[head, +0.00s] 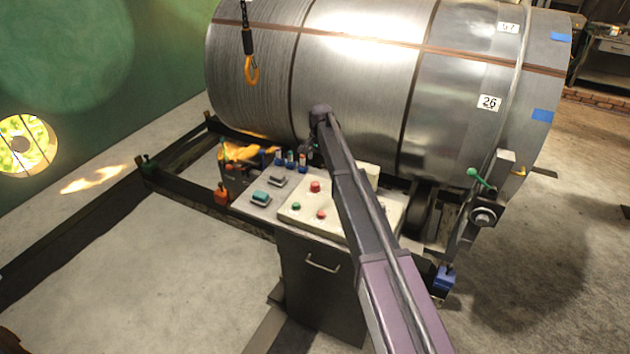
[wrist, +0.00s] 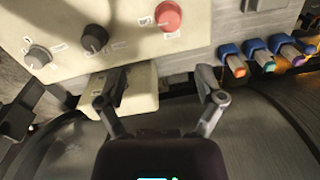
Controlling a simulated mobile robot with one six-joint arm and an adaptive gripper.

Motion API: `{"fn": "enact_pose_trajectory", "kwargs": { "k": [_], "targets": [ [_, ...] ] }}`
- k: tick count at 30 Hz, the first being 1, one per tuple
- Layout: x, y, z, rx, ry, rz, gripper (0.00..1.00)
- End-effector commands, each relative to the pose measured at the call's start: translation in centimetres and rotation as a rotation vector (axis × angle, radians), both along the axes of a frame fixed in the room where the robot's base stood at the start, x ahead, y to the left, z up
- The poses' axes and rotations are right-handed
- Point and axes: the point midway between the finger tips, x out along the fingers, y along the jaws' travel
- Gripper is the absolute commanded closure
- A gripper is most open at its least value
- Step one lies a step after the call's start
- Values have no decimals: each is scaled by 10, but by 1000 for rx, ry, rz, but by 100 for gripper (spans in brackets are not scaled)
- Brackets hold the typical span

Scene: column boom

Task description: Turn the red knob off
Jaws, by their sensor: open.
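In the head view, a control panel (head: 295,214) holds a round red knob (head: 315,187) near its back edge and a smaller red control (head: 321,214) nearer the front. In the wrist view, the round red knob (wrist: 168,16) is at the top, with a black knob (wrist: 95,38) and a grey knob (wrist: 38,57) to its left. My gripper (wrist: 162,72) is open and empty. Its fingers are below the red knob in that view, apart from it. In the head view my gripper is mostly hidden by my arm, which also covers the panel's right part.
A large metal coil (head: 350,80) stands just behind the panel. Blue-capped plugs (wrist: 232,58) sit right of the red knob in the wrist view. An orange hook (head: 252,72) hangs at the left. Open floor (head: 150,250) lies left of the cabinet.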

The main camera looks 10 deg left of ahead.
Motion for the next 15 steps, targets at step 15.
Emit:
{"fn": "enact_pose_trajectory", "kwargs": {
  "k": [15],
  "targets": [
    [8,11,2,1,0,-13,13]
  ]
}}
